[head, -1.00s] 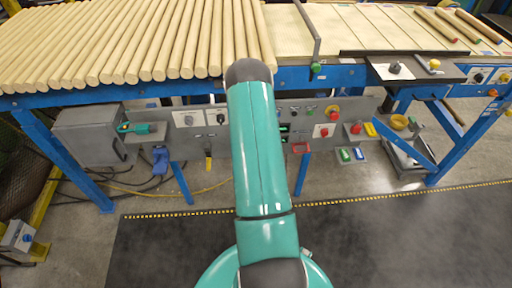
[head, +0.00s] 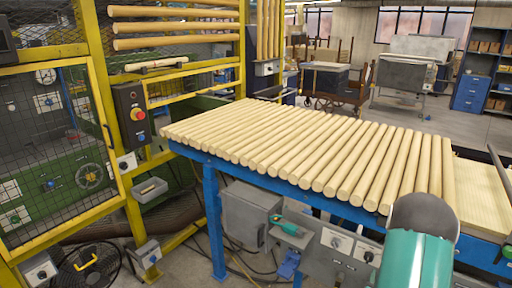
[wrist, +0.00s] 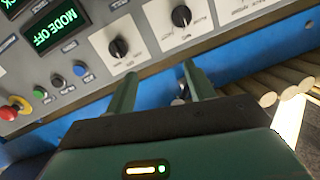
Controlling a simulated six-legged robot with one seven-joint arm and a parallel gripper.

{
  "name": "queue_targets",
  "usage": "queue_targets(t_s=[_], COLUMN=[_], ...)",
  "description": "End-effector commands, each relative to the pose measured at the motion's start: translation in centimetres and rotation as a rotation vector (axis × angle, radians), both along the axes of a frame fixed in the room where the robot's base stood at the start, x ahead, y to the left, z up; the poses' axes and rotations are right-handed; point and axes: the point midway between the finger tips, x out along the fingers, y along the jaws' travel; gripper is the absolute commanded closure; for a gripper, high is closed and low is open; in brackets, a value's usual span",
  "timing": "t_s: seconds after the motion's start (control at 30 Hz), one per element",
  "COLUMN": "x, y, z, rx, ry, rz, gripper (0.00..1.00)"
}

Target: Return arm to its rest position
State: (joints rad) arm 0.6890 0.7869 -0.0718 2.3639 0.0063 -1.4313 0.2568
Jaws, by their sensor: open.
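My gripper (wrist: 155,95) shows in the wrist view with its two green fingers apart and nothing between them. Beyond the fingers is a grey control panel (wrist: 90,55) with black knobs, small buttons and a green display that reads "MODE OFF", seen at a slant. In the head view only the upper part of my teal arm with its dark rounded joint shows at the lower right; my gripper is out of that view.
A blue-framed table (head: 210,208) carries a row of pale wooden rods (head: 300,150). A yellow-framed mesh cage (head: 60,150) stands at the left, with a control box (head: 133,115). Small boxes (head: 245,215) hang below the table. A fan (head: 88,265) sits on the floor.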

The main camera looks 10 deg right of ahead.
Motion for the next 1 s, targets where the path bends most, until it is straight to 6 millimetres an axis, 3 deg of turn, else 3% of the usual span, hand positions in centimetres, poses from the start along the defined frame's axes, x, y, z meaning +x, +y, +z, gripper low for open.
queue_targets(t_s=[0.03, 0.2, 0.5, 0.77, 1.0], x=[1.6, 5.4, 8.4, 6.8, 2.0], y=[0.8, 4.1, 12.4, 20.8, 28.2], z=[1.7, 5.7, 12.9, 18.8, 23.4], rx=[0.011, 0.07, 0.152, 0.192, 0.206], ry=[0.018, 0.113, 0.297, 0.47, 0.64], rz=[0.029, 0.115, 0.282, 0.441, 0.588], gripper=[0.46, 0.46, 0.46, 0.46, 0.46])
